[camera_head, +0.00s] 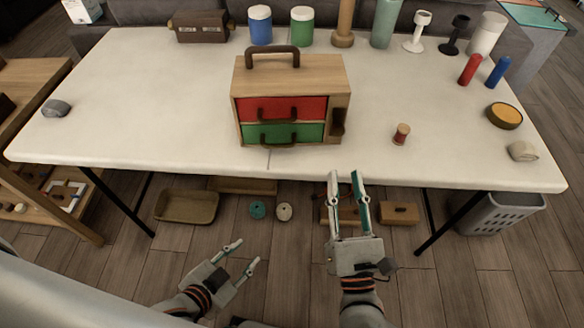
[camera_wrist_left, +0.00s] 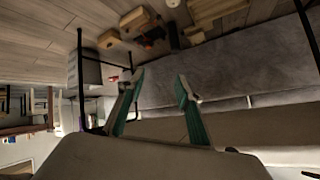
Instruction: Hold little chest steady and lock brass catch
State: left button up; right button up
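The little chest (camera_head: 292,97) is a light wooden box with a dark brown top handle, a red drawer and a green drawer, standing upright on the white table. A dark brown fitting (camera_head: 338,122) sits on its right side; I cannot make out a brass catch. My left gripper (camera_head: 247,252) is open and empty, low in front of the table and away from the chest. Its open fingers also show in the left wrist view (camera_wrist_left: 156,88). My right gripper (camera_head: 345,176) is open and empty at the table's front edge, below and right of the chest, not touching it.
The white table (camera_head: 150,105) has bare room left of the chest. A thread spool (camera_head: 401,134) stands to its right. Canisters, including a blue one (camera_head: 260,26), stand behind. Red (camera_head: 470,69) and blue (camera_head: 498,71) cylinders are at right. A basket (camera_head: 187,206) lies under the table.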

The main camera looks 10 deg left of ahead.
pick_arm(q)
jog(key=w+d+r+m+g+y, duration=0.1)
jog(key=w+d+r+m+y, duration=0.2)
jog(key=m, duration=0.6)
jog(key=w+d+r+m, duration=0.2)
jog(key=w+d+m, duration=0.4)
jog(key=m, duration=0.3)
jog(key=w+a+r+m+t+y, duration=0.15)
jog(key=r+m+y, duration=0.35)
jog(key=r, duration=0.5)
jog(key=w+r+m+t+y, duration=0.2)
jog(key=r+m, duration=0.5)
jog(key=r, duration=0.2)
jog(key=shift+g, duration=0.35)
jog(key=shift+a+x, duration=0.2)
jog(key=shift+x, duration=3.4)
jog(key=shift+s+r, duration=0.1)
